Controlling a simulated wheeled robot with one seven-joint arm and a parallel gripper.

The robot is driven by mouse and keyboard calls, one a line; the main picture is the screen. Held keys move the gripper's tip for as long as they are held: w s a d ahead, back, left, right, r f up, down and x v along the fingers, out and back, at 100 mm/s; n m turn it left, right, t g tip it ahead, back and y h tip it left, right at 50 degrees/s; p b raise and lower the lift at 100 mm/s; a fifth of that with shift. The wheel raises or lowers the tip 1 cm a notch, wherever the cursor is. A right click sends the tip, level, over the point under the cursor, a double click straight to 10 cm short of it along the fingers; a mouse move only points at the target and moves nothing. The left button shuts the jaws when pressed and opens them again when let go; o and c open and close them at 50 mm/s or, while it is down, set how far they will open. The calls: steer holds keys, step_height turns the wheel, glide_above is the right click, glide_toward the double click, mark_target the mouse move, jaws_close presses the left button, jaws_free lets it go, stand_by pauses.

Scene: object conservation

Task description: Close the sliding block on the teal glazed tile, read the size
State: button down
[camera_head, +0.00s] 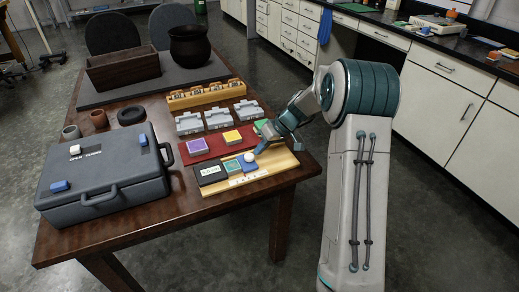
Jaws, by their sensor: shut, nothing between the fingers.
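A wooden measuring board (275,174) lies at the table's front right edge. On it are a dark panel (211,178) with a small pale readout too small to read, the teal tile (232,166), and a blue sliding block (248,167) with a white knob, just right of the tile. Whether block and tile touch I cannot tell. My gripper (259,151) is shut and empty, its tips low over the board, just right of the knob. Whether it touches the knob or block I cannot tell.
A red mat (215,153) behind the board holds purple (197,146), yellow (232,137) and green (262,126) tiles. Grey holders (218,118) and a wooden rack (207,96) stand farther back. A closed grey case (105,175) fills the table's left front.

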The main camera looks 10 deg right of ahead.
steer(key=shift+w+d, duration=0.15)
steer(key=shift+d, duration=0.2)
steer(key=d, duration=0.1)
steer(key=w+d+r, duration=0.1)
steer(key=d, duration=0.1)
steer(key=d+r, duration=0.1)
steer(key=shift+w+d, duration=0.15)
steer(key=shift+d, duration=0.05)
steer(key=v, duration=0.8)
steer(key=shift+s+a+r, duration=0.1)
steer(key=shift+s+a, duration=0.05)
steer(key=shift+s, duration=0.1)
steer(key=s+a+r+m+h+p, duration=0.2)
steer(key=s+r, duration=0.1)
steer(key=s, duration=0.7)
steer(key=s+a+r+m+h+p, duration=0.2)
steer(key=s+a+r+p, duration=0.1)
steer(key=s, duration=0.8)
steer(key=s+a+r+m+h+p, duration=0.2)
steer(key=s+r, duration=0.3)
steer(key=s, duration=0.6)
steer(key=shift+a+t+h+p, duration=0.3)
steer(key=shift+t+p, duration=0.1)
steer(key=shift+p, duration=0.1)
